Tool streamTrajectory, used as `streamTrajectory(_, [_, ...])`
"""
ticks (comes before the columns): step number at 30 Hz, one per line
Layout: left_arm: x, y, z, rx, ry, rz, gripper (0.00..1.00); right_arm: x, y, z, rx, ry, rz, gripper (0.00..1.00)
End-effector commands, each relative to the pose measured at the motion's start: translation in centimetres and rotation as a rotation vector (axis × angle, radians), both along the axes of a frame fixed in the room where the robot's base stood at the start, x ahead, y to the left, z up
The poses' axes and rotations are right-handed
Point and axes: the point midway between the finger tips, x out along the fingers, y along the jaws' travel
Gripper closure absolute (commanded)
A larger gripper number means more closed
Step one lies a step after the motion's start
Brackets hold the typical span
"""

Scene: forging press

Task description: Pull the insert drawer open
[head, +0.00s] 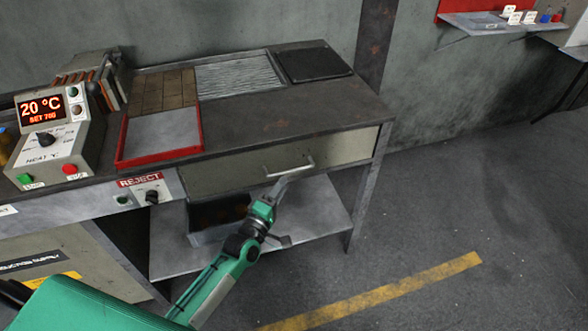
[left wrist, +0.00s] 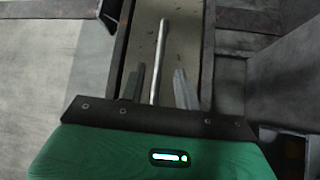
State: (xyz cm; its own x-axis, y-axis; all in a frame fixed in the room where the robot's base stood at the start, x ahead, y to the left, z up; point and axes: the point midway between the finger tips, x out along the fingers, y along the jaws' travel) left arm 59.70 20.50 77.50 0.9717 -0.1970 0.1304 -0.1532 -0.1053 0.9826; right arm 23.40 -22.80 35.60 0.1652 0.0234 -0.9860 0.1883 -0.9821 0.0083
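The insert drawer (head: 342,150) is a long pale front with a dark frame under the worktop. It looks closed, its front about flush with the bench edge. Its metal bar handle (head: 296,167) sticks out from the middle of the front. My left gripper (head: 280,186) is at the handle, reaching up from below. In the left wrist view, the two grey fingers (left wrist: 160,68) are apart, with the handle bar (left wrist: 162,50) between them. A gap shows on each side of the bar. The drawer front (left wrist: 183,35) lies behind it. My right gripper is out of view.
The bench worktop (head: 285,115) holds a red-rimmed tray (head: 160,133) and a heater control box (head: 50,130). A lower shelf (head: 320,215) with a dark bin (head: 208,234) sits beneath the drawer. The floor (head: 440,220) in front and to the right is clear, with a yellow line.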

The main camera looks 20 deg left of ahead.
Motion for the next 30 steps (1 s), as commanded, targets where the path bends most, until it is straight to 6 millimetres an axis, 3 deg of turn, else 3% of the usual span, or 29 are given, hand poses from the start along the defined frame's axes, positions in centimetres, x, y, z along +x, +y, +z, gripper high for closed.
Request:
streamTrajectory(6, [3.9, -0.8, 0.6, -0.001, 0.000, 0.000, 0.67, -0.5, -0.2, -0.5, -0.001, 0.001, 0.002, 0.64])
streamTrajectory(12, [6.2, -1.3, 0.8, -0.001, 0.001, 0.000, 0.67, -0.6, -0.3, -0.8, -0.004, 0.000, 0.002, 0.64])
streamTrajectory(26, [7.2, -1.5, 0.9, 0.000, 0.002, 0.000, 0.67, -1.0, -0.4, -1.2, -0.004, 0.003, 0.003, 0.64])
streamTrajectory(30, [7.1, -1.4, 0.9, 0.000, 0.002, 0.000, 0.95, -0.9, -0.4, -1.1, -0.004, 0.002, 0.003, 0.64])
